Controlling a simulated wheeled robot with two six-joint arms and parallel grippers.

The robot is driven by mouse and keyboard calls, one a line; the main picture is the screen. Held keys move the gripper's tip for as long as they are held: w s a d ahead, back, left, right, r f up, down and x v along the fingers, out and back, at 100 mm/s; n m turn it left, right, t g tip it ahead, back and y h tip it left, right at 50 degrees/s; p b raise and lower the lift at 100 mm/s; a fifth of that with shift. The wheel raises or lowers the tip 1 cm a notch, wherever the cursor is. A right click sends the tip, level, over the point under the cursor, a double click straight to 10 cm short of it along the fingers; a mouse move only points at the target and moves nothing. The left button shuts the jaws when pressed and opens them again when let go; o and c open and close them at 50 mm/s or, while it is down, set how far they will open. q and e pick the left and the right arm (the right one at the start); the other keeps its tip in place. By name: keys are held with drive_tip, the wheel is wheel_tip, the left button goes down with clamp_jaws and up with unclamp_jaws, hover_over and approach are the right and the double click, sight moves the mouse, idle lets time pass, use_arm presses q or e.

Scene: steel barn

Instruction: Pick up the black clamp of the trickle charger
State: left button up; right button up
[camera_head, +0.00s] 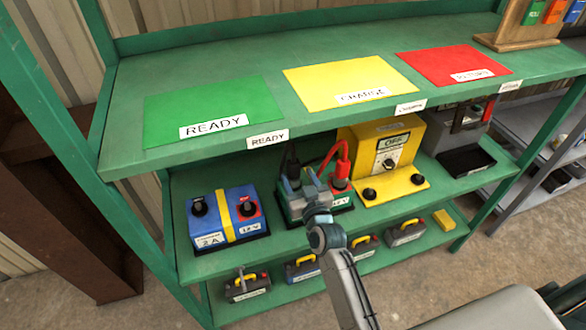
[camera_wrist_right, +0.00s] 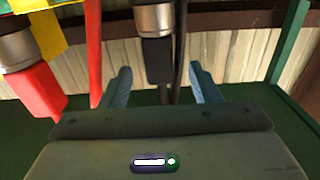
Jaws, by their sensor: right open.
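The black clamp (camera_head: 293,166) stands on the green battery-like unit (camera_head: 341,198) on the middle shelf, left of the red clamp (camera_head: 341,170). In the right wrist view the black clamp (camera_wrist_right: 158,60) hangs under a metal collar, between the blue fingers of my right gripper (camera_wrist_right: 160,88). That gripper is open, with a gap visible on both sides; I cannot tell whether the clamp is fully between the tips in depth. The red clamp (camera_wrist_right: 38,92) is outside the fingers, to the left. In the head view my right gripper (camera_head: 306,190) covers part of the green unit. My left gripper is out of view.
A blue unit with a yellow stripe (camera_head: 226,212) stands to the left, a yellow box with an OFF dial (camera_head: 385,150) to the right. The green upper shelf (camera_head: 270,75) overhangs them. A red cable (camera_wrist_right: 94,50) runs close by the left finger. Several batteries (camera_head: 302,268) are below.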

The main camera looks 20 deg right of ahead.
sight(296, 172)
drive_tip(key=shift+w, duration=0.8)
drive_tip(key=shift+w+a+p, duration=0.1)
drive_tip(key=shift+w+p, duration=0.25)
drive_tip(key=w+p, duration=0.1)
drive_tip(key=w, duration=0.2)
drive_tip(key=shift+w+f, duration=0.1)
drive_tip(key=shift+w, duration=0.15)
drive_tip(key=shift+w+f, duration=0.15)
drive_tip(key=shift+w, duration=0.3)
drive_tip(key=shift+s, duration=0.1)
drive_tip(key=c, duration=0.3)
clamp_jaws()
